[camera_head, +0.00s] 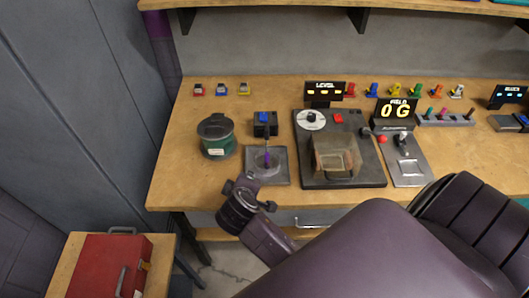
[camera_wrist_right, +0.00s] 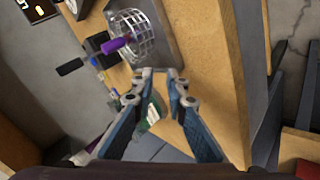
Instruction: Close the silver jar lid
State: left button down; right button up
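A dark green jar (camera_head: 218,147) with a pale label stands at the left of the bench in the head view. Its dark grey lid (camera_head: 215,126) is at its top; I cannot tell whether it is fully seated. No clearly silver lid shows. My right gripper (camera_head: 262,192) is empty over the bench's front edge, to the right of and nearer than the jar, not touching it. In the right wrist view the gripper (camera_wrist_right: 162,75) has its fingers apart, and a bit of green with a white label (camera_wrist_right: 153,113) shows between them. My left gripper is not in view.
A wire basket (camera_wrist_right: 132,32) with a purple handle sits on a grey tray (camera_head: 281,178) right of the jar. A blue-topped block (camera_head: 265,123) stands behind it. A black panel (camera_head: 370,181) with a clear box lies further right. A red toolbox (camera_head: 100,265) stands lower left.

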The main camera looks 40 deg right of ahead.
jog(key=s+f+m+g+y, duration=0.2)
jog(key=s+f, duration=0.2)
jog(key=s, duration=0.6)
jog(key=shift+a+y, duration=0.3)
jog(key=shift+a, duration=0.05)
